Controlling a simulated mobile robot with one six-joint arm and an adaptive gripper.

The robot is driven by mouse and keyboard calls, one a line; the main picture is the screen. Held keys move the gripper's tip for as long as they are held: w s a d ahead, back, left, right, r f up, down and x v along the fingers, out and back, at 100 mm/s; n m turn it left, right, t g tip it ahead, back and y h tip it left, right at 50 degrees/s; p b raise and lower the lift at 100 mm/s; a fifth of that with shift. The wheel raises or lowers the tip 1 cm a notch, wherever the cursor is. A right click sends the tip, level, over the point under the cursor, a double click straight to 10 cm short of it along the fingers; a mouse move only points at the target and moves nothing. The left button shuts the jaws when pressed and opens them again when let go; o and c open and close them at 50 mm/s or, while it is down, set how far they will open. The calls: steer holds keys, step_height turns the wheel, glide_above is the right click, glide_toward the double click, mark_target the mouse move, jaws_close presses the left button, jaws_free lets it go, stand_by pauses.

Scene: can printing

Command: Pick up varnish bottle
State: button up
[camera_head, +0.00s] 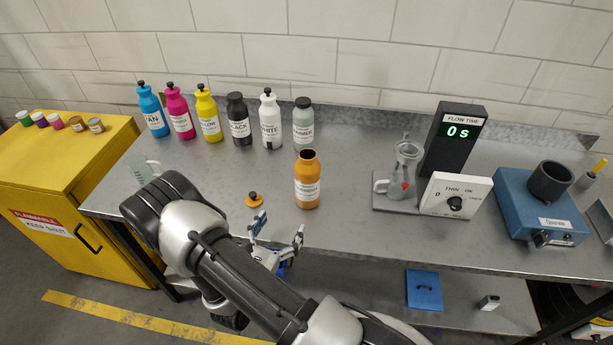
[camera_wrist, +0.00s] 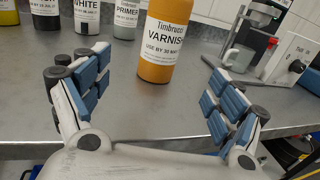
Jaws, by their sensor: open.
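The varnish bottle (camera_head: 307,181) is orange with a white label and stands upright on the metal bench, its top uncapped. It also shows in the wrist view (camera_wrist: 157,62), where its label reads VARNISH and its top is cut off by the frame. An orange cap with a black knob (camera_head: 254,200) lies on the bench left of the bottle. My gripper (camera_head: 277,230) is at the bench's front edge, in front of and left of the bottle. In the wrist view its blue-padded fingers (camera_wrist: 158,88) are spread wide and empty, with the bottle beyond them, apart from both.
Several capped bottles, including black (camera_head: 238,120), white (camera_head: 270,121) and primer (camera_head: 302,125), stand behind. A flow-time display (camera_head: 452,140) and a clear cup (camera_head: 396,182) stand right. A clear beaker (camera_head: 141,169) is left.

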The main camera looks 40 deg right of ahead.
mark_target(300, 193)
steer(key=shift+w+d+f, duration=0.2)
steer(key=shift+w+d, duration=0.05)
steer(key=shift+d, duration=0.1)
steer(key=b+x, duration=0.1)
steer(key=x, duration=1)
steer(key=shift+d, duration=0.15)
steer(key=x, duration=0.3)
steer(key=b+x, duration=0.1)
steer(key=x, duration=0.1)
steer(key=shift+s+d+f, duration=0.25)
steer(key=shift+f, duration=0.05)
steer(key=shift+c, duration=0.3)
steer(key=c, duration=1.7)
steer(key=shift+r, duration=0.1)
steer(key=shift+c, duration=0.5)
